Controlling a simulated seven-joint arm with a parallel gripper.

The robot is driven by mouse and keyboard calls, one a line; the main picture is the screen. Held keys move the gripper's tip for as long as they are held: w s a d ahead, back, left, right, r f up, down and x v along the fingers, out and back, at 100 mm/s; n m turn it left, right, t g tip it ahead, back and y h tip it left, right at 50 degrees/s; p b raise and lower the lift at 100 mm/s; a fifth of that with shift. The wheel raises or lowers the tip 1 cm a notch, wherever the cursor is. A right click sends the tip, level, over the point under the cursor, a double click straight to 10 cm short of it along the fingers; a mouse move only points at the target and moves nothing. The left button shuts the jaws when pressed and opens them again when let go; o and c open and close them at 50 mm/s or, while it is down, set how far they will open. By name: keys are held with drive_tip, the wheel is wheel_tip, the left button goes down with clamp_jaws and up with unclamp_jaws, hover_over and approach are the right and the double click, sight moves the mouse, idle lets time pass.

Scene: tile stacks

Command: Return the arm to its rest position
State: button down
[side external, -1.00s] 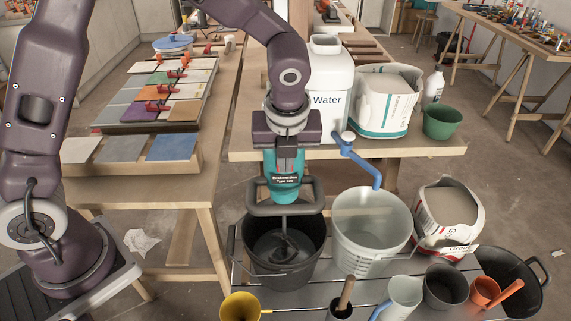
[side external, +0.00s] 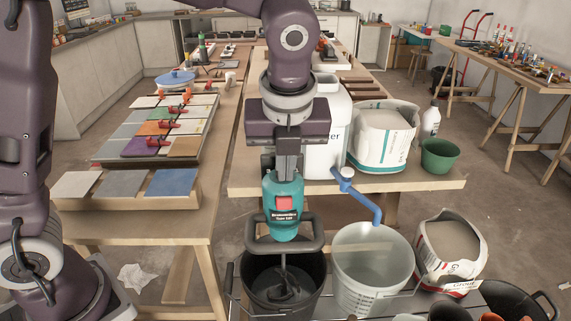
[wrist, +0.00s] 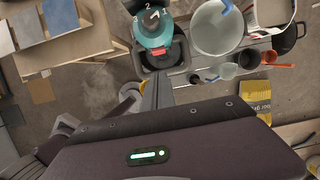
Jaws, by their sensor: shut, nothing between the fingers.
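My gripper (side external: 288,165) points down just above the teal mixer (side external: 284,200) in the side view; its fingers are together with nothing held between them. In the wrist view the closed fingers (wrist: 157,92) show below the mixer (wrist: 152,30), apart from it in the picture. The mixer has a red switch on its body and a dark loop handle. It stands upright with its shaft down in the black bucket (side external: 250,275), which holds a dark grey mix. My arm is bent over the front table, and its base is at the left.
Right of the black bucket is a translucent bucket (side external: 375,285) under a blue tap (side external: 362,195). A water canister (side external: 322,150), a white sack (side external: 382,140) and a green pot (side external: 440,156) stand close behind. Tile boards (side external: 160,130) lie on the left table. A grout bag (side external: 450,250) is at right.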

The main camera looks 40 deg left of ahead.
drive_tip(key=shift+r, duration=0.15)
drive_tip(key=s+a+r+n+t+h, duration=0.1)
drive_tip(key=s+a+n, duration=0.3)
drive_tip(key=s+n, duration=0.6)
drive_tip(key=s+a+r+n+t+h, duration=0.1)
drive_tip(key=s+a+n, duration=0.4)
drive_tip(key=s+n, duration=0.5)
drive_tip(key=n+t, duration=0.1)
drive_tip(key=n, duration=0.6)
drive_tip(key=shift+s+r+h, duration=0.2)
drive_tip(key=shift+s+h, duration=0.1)
